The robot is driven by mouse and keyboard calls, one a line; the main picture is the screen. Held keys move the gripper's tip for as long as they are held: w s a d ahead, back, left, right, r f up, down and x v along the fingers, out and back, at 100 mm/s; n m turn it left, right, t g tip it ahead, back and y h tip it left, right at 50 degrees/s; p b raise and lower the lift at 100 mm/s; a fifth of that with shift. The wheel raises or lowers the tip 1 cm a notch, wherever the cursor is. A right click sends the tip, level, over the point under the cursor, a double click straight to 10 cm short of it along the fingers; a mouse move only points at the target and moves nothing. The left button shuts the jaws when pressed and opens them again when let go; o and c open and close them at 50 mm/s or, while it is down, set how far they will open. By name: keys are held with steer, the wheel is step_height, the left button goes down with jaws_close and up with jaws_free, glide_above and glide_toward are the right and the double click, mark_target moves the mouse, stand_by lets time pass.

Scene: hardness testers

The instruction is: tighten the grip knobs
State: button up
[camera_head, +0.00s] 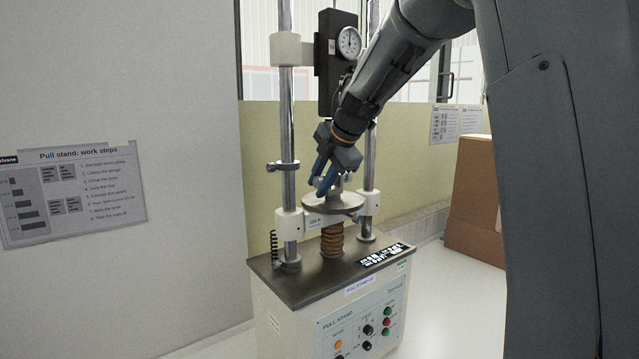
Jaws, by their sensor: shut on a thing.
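The pull stand (330,280) stands in the middle, with two chrome columns and a dark top plate. A round metal plate (333,203) sits on its crosshead above a copper-coloured bellows. A small grey grip (337,188) shows on the plate, partly behind my fingers. My gripper (318,182) reaches down from the upper right, with its blue fingers close together at the grip's left side. It is shut on what seems to be a grip knob, which the fingers hide. No other knob on the grip can be made out.
A dark force gauge with a round dial (349,42) hangs above. A clamp collar (283,167) juts from the left column. The control panel (362,325) is on the front. A cardboard box (472,205) stands at right, and a work-steps sheet (75,195) hangs at left.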

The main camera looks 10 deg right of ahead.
steer(key=shift+g, duration=0.3)
stand_by(0.4)
steer(key=o, duration=1)
steer(key=shift+o, duration=0.2)
steer(key=shift+t+y, duration=0.5)
steer(key=shift+t, duration=0.9)
steer(key=shift+t, duration=0.3)
steer(key=shift+f+t+y+b, duration=0.2)
steer(key=shift+t+y+b, duration=0.1)
steer(key=shift+t+b, duration=0.45)
steer(key=t+b, duration=0.1)
steer(key=b, duration=0.2)
steer(key=shift+f+y, duration=0.1)
steer(key=shift+y, duration=0.2)
